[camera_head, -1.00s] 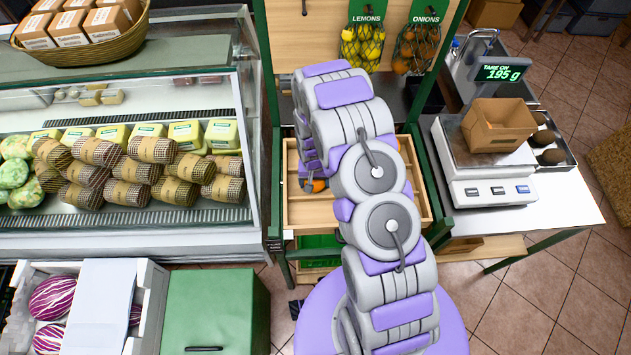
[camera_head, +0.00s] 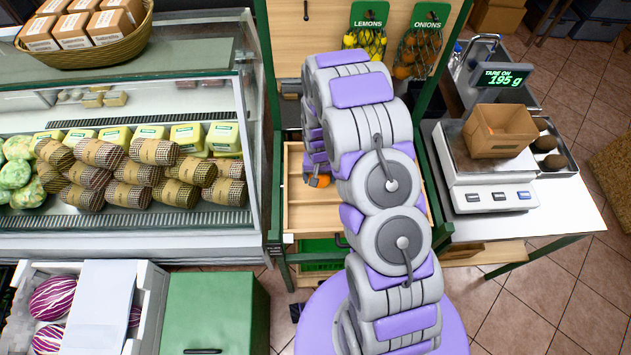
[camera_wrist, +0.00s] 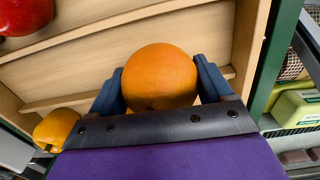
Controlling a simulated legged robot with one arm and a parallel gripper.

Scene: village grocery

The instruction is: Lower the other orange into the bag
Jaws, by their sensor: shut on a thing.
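My gripper (camera_wrist: 160,70) is shut on an orange (camera_wrist: 158,80), with one blue finger on each side of it. The held orange also shows as a small patch in the head view (camera_head: 323,181), over the left part of an open wooden drawer (camera_head: 291,215). My arm hides most of the gripper and the drawer's middle there. A second orange-yellow fruit (camera_wrist: 56,129) shows at lower left in the wrist view, partly cut off by my gripper.
A red fruit (camera_wrist: 26,14) lies at top left in the wrist view. Net bags of lemons (camera_head: 365,40) and onions (camera_head: 415,52) hang at the back. A scale (camera_head: 490,190) with a cardboard carton (camera_head: 499,131) stands right, a glass display case (camera_head: 120,225) left.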

